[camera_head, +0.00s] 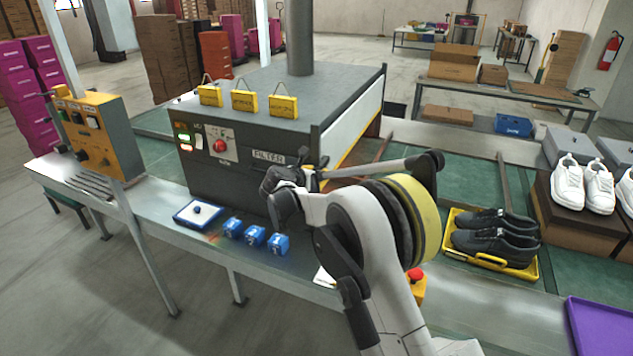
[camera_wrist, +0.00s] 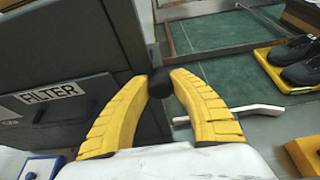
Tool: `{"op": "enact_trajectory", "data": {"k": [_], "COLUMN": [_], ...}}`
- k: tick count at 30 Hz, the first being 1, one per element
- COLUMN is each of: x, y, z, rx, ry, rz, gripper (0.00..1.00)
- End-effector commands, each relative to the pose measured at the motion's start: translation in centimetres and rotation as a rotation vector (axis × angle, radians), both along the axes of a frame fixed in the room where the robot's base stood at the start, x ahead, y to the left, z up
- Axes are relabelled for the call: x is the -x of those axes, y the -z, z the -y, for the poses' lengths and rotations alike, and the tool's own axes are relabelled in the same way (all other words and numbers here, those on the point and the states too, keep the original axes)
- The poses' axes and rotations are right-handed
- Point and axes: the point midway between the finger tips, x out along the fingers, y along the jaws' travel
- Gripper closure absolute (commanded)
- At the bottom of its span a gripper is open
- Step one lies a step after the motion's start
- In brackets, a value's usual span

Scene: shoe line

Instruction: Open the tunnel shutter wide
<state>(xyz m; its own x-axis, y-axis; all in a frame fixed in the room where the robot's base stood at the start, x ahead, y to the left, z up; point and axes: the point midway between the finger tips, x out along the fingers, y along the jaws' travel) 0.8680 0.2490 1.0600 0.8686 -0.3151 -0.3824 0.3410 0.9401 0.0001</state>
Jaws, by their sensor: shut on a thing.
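The tunnel (camera_head: 275,100) is a dark grey box with a chimney, standing over the green conveyor. A white panel with a yellow lower edge (camera_head: 352,125) is on its right side and looks like the shutter; my arm hides part of that side. My gripper (camera_head: 312,172) is at the tunnel's front right corner, beside the FILTER label. In the wrist view my gripper's yellow fingers (camera_wrist: 160,78) are closed on a short black round handle (camera_wrist: 160,88). I cannot tell how far the shutter stands open.
Blue blocks (camera_head: 254,236) and a blue-rimmed tray (camera_head: 198,214) lie on the front ledge. A yellow tray (camera_head: 524,268) with black shoes sits on the belt to the right. A red button (camera_head: 415,274) is beside my arm. A yellow control box (camera_head: 95,125) stands left.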

Motion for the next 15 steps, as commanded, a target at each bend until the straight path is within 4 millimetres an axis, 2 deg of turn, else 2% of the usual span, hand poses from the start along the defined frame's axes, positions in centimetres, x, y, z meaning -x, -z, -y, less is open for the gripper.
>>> {"op": "enact_trajectory", "data": {"k": [1, 4, 15], "x": [-0.02, -0.04, -0.04], "y": [-0.77, -1.29, -1.40], "z": [0.02, 0.01, 0.01], "rx": [0.001, 0.001, 0.000], "ry": [0.000, 0.000, 0.000], "rz": [0.001, 0.001, 0.001], "gripper": [1.00, 1.00, 1.00]}}
